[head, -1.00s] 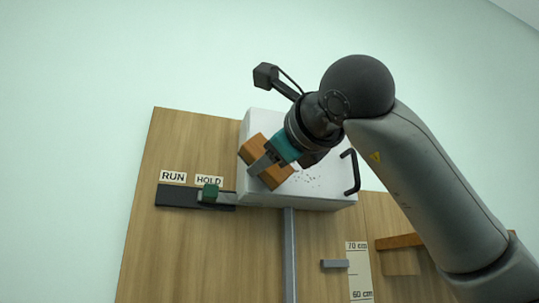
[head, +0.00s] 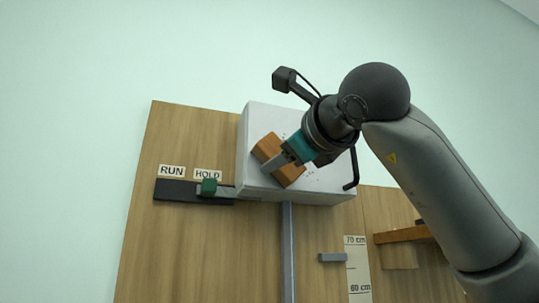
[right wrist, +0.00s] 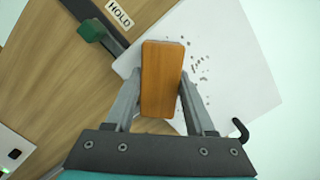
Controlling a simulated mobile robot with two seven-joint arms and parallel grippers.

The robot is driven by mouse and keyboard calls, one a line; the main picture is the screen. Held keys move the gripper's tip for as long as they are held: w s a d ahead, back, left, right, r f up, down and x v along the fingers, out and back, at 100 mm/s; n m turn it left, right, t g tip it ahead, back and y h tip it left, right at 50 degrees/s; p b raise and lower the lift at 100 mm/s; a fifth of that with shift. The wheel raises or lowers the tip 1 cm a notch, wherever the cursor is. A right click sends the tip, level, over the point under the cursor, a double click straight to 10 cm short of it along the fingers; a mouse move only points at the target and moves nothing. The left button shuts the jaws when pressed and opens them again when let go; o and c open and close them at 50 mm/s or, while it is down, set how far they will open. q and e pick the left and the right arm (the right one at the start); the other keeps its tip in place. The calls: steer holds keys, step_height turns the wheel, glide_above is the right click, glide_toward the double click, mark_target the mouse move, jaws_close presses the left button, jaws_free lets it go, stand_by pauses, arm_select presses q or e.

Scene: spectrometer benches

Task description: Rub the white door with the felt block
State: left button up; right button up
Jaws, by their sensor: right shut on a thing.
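The white door (head: 257,120) is the front of a white box on the wooden panel, with a black handle at its right side. It also shows in the right wrist view (right wrist: 235,60), with several dark specks (right wrist: 198,62) just right of the block. My right gripper (head: 284,158) is shut on the felt block (head: 268,147), an orange-brown block held over the middle of the door. In the right wrist view, the block (right wrist: 162,85) sits between the two fingers. I cannot tell whether its far face touches the door. My left gripper is not in view.
A slider with a green knob (head: 209,187) sits at the HOLD label (head: 208,174), left of the door. The black handle (head: 353,168) sticks out near my wrist. Below are a grey post (head: 288,250), a small grey ledge (head: 332,258), a height scale (head: 357,268) and a wooden shelf (head: 402,235).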

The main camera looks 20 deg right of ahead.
mark_target(276, 137)
steer(key=shift+d+r+p, duration=0.9)
steer(key=shift+d+p, duration=0.5)
steer(key=shift+d, duration=3.3)
steer(key=shift+a, duration=6.1)
steer(key=shift+r+p, duration=0.65)
steer(key=shift+r, duration=0.2)
steer(key=shift+w+d+f, duration=0.1)
steer(key=shift+w+d, duration=0.05)
steer(key=shift+d, duration=2.45)
steer(key=d, duration=0.7)
steer(key=shift+w, duration=0.15)
